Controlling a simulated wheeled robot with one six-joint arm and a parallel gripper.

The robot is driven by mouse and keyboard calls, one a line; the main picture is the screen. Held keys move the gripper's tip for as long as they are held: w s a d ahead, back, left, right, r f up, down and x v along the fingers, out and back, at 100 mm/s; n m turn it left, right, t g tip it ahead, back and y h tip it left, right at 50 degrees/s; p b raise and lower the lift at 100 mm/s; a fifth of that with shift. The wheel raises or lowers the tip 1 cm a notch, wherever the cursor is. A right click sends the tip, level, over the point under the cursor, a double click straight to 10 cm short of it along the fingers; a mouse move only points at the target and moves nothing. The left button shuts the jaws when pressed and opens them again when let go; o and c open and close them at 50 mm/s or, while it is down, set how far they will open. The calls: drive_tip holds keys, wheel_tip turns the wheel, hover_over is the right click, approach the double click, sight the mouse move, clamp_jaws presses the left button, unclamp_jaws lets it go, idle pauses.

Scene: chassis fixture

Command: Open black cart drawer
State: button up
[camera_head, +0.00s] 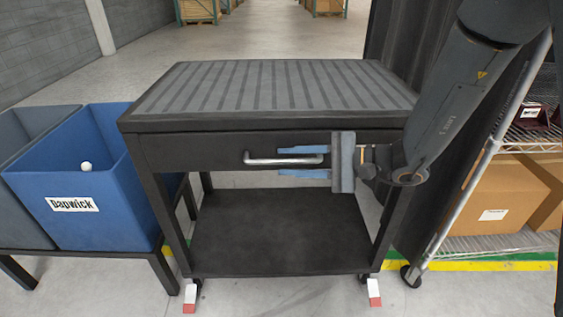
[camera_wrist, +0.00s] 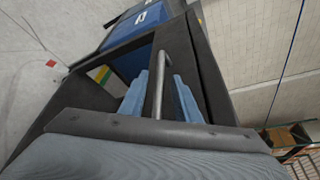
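The black cart (camera_head: 145,120) stands in the middle of the head view, with a grey ribbed top. Its drawer front (camera_head: 205,152) looks flush with the frame, so the drawer appears closed. A silver bar handle (camera_head: 262,161) runs sideways across the front; it also shows in the wrist view (camera_wrist: 158,82). My gripper (camera_head: 281,161) comes in from the right with its blue fingers pointing left. One finger is above the handle and one below. In the wrist view my gripper (camera_wrist: 160,95) is open, with the handle between the fingers and gaps visible beside it.
At the right is a wire shelf with a cardboard box (camera_head: 500,195). The cart's lower shelf (camera_head: 280,230) is empty. Floor in front looks clear.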

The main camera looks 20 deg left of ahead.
drive_tip(key=shift+x, duration=1.45)
clamp_jaws()
